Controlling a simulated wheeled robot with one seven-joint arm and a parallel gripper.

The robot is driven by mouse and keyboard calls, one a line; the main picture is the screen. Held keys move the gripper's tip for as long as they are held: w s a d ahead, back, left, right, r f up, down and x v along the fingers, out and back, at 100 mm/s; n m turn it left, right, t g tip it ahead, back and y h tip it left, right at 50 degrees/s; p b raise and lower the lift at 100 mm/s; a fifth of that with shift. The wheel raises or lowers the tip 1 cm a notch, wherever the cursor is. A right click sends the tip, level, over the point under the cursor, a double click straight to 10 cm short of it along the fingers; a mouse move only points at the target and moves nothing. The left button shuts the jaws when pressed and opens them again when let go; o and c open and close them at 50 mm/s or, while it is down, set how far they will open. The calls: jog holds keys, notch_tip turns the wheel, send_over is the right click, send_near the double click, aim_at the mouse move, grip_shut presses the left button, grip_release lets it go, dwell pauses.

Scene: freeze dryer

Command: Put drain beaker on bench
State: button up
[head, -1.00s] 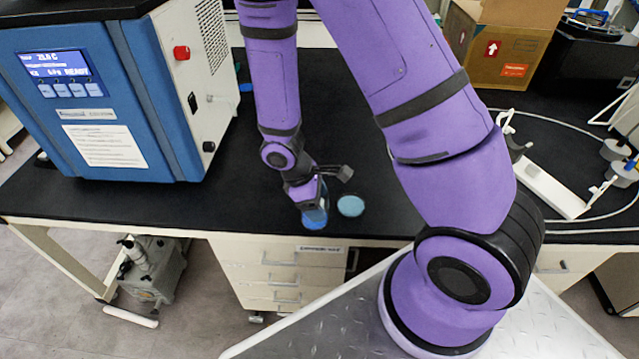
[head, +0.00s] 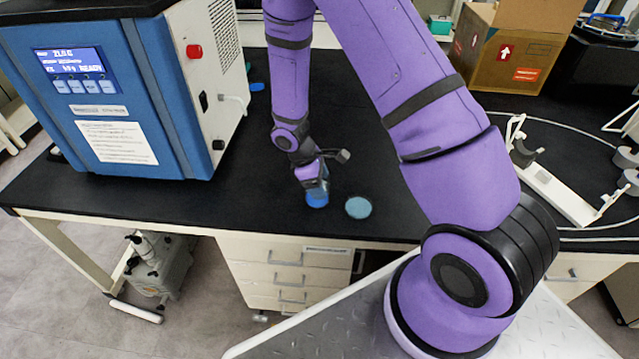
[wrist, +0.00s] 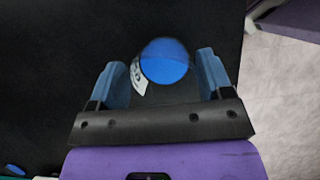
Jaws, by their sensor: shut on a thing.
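The drain beaker shows as a small blue round vessel (head: 317,200) at the front of the black bench (head: 240,205), just left of a pale blue disc (head: 358,207). My gripper (head: 313,184) reaches down over it and is shut on it. In the wrist view the beaker (wrist: 165,60) shows bright blue with a white label at its side, between the two blue-grey fingers of my gripper (wrist: 162,62). I cannot tell whether its base touches the bench; the gripper hides part of it in the head view.
The blue freeze dryer (head: 150,125) stands on the bench to the left. A cardboard box (head: 510,48) is at the back right, and a white stand (head: 555,190) lies right of my arm. The bench's front edge (head: 270,236) is close to the beaker.

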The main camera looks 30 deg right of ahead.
jog(key=shift+f, duration=0.25)
jog(key=shift+f, duration=0.1)
jog(key=o, duration=1)
jog(key=shift+c, duration=0.2)
